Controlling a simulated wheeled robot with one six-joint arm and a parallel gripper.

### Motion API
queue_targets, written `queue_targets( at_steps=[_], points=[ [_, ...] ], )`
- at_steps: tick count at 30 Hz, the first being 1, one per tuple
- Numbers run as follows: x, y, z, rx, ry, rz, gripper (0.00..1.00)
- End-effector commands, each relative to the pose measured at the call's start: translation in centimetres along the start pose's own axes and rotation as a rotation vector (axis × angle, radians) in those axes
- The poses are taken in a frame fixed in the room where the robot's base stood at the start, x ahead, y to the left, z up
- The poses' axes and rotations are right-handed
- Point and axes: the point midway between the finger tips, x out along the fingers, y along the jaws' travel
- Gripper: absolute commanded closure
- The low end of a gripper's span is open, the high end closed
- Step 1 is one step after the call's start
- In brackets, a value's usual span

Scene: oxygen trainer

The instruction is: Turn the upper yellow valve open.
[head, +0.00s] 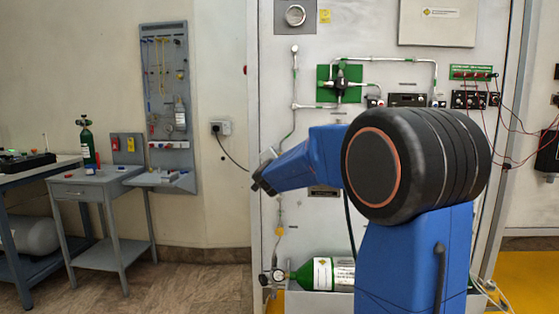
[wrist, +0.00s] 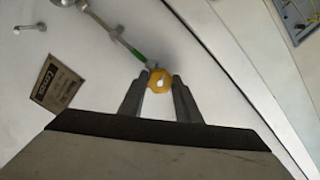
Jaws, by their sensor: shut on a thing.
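The yellow valve (wrist: 159,77) shows in the wrist view as a small round knob with a pale centre, on a pipe with a green section (wrist: 138,55). My gripper (wrist: 160,82) has one finger on each side of the knob and is shut on it. In the head view my gripper (head: 264,178) is at the left side of the white panel (head: 310,230), over the vertical pipe line. The valve itself is hidden or too small to make out there.
A green cylinder (head: 325,273) lies at the panel's foot, with a gauge (head: 278,276) at its left. A brown label (wrist: 56,84) is left of the valve in the wrist view. A grey side table (head: 88,186) stands left, with open floor between.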

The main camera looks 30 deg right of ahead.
Motion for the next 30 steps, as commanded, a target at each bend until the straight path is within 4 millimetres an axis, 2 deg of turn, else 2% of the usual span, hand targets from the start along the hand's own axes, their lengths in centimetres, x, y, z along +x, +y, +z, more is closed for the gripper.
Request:
queue_targets(
  at_steps=[30],
  points=[
    [-0.03, 0.17, 0.27, -0.950, -0.005, 0.001, 0.92]
  ],
)
